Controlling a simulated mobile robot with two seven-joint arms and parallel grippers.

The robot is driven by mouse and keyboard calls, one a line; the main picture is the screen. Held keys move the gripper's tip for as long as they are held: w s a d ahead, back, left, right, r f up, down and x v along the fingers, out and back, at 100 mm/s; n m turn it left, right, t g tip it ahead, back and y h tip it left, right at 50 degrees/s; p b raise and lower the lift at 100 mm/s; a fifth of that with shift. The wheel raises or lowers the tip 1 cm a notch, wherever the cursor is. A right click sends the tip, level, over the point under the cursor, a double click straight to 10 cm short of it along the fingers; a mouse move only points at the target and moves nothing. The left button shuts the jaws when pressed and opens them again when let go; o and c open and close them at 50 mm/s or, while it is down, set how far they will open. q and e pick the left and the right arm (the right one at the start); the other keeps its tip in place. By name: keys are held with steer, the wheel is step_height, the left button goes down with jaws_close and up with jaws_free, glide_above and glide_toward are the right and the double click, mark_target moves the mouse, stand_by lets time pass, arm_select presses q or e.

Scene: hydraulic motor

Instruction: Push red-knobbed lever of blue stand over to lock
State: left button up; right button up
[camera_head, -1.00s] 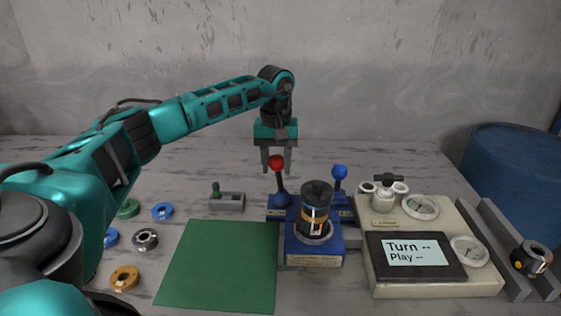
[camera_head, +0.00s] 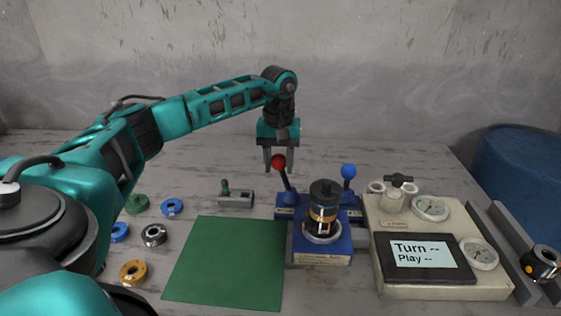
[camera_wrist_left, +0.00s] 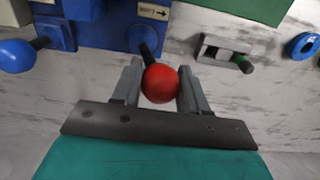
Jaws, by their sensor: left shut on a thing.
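The blue stand (camera_head: 322,259) sits at the middle of the table with a dark cylindrical motor part (camera_head: 323,205) upright on it. Its red-knobbed lever (camera_head: 279,161) rises at the back left and leans to the left in the head view. My left gripper (camera_head: 281,170) points down at this lever from behind. In the left wrist view the red knob (camera_wrist_left: 160,83) sits between the two grey fingers of the gripper (camera_wrist_left: 161,70), which is shut on it. My right gripper is not in view.
A blue-knobbed lever (camera_head: 348,171) stands to the right. A cream panel (camera_head: 445,291) with screen and gauges is right of the stand. A green mat (camera_head: 226,262), several rings (camera_head: 154,235) and a small grey fixture (camera_head: 236,200) lie to the left.

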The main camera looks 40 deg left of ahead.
arm_select(q)
steer(key=shift+a, duration=0.15)
steer(key=shift+s+a+f, duration=0.25)
steer(key=shift+s+a, duration=0.2)
steer(key=shift+o, duration=0.2)
steer(key=shift+s+a+f, duration=0.1)
steer(key=shift+s, duration=0.05)
steer(key=shift+o, duration=0.3)
steer(key=shift+s+a+f, duration=0.35)
steer(key=shift+s+a, duration=0.05)
steer(key=shift+f, duration=0.1)
steer(key=o, duration=0.6)
steer(key=shift+s+a, duration=0.1)
